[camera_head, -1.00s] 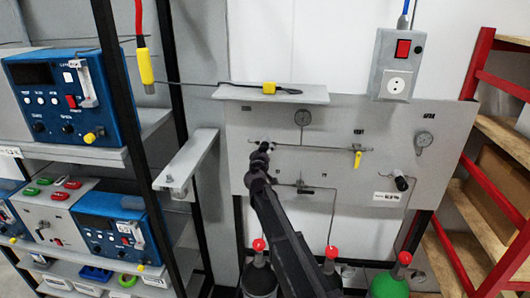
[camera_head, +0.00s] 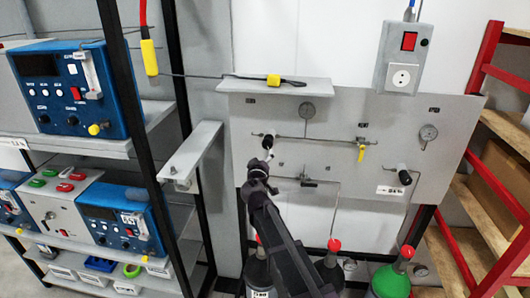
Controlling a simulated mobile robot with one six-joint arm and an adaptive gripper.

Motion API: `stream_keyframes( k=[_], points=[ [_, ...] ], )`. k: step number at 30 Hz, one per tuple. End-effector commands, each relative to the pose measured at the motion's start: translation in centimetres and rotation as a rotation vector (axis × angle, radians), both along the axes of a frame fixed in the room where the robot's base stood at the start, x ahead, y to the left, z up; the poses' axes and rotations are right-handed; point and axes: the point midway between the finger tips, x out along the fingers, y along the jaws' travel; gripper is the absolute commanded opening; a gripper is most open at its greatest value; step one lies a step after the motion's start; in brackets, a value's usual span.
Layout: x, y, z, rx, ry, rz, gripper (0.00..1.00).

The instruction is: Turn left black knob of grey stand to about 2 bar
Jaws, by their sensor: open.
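The grey stand (camera_head: 340,178) is an upright panel in the middle of the head view. Its left black knob (camera_head: 268,141) sticks out near the panel's left side, with a light part beside it. A round gauge (camera_head: 307,110) sits above and right of this knob; its needle is too small to read. My gripper (camera_head: 267,155) is small and dark at the end of my arm, just below the left knob. It is open and appears empty. I cannot tell whether it touches the knob. My arm hides part of the panel's lower left.
A right black knob (camera_head: 404,177), a second gauge (camera_head: 428,132) and a yellow valve handle (camera_head: 362,152) are on the panel. A shelf (camera_head: 275,88) with a cable juts out above. A bracket (camera_head: 192,155) juts out at left. Gas bottles with red caps stand below.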

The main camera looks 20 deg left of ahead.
Motion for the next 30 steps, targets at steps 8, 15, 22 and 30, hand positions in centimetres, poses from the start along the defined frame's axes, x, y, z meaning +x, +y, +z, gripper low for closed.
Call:
stream_keyframes(
  k=[8,15,22,30],
  points=[
    [-2.1,-0.6,0.0,0.000,-0.001,-0.001,0.93],
    [-2.2,-0.5,0.0,0.000,-0.001,-0.001,0.93],
    [-2.2,-0.5,0.0,0.000,-0.001,-0.001,0.93],
    [-1.8,-2.0,-0.7,0.006,0.014,-0.031,0.93]
  ],
)
